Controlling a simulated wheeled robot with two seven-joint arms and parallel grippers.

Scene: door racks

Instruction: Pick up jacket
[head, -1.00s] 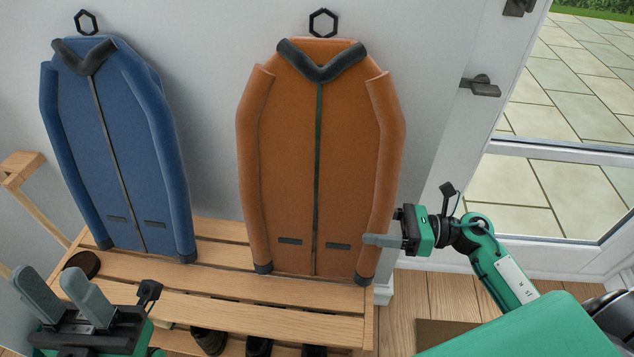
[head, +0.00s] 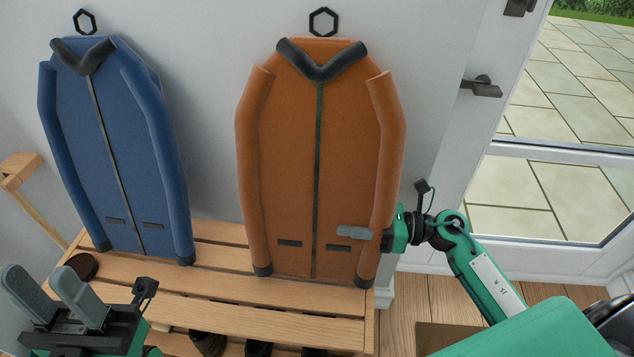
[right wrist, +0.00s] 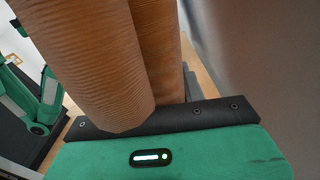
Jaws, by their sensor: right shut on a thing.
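The orange jacket (head: 290,150) with a dark collar hangs on the wall at the middle of the head view. In the right wrist view its orange sleeve (right wrist: 95,65) fills the space in front of the gripper. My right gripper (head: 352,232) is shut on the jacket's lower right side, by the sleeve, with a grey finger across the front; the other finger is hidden. The blue jacket (head: 125,150) hangs to the left. My left gripper (head: 48,288) is open and empty at the lower left.
A slatted wooden bench (head: 270,302) stands under the jackets, with dark shoes (head: 258,347) below it. A wooden stand (head: 22,172) is at the left. A glazed door with a dark handle (head: 481,87) is at the right.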

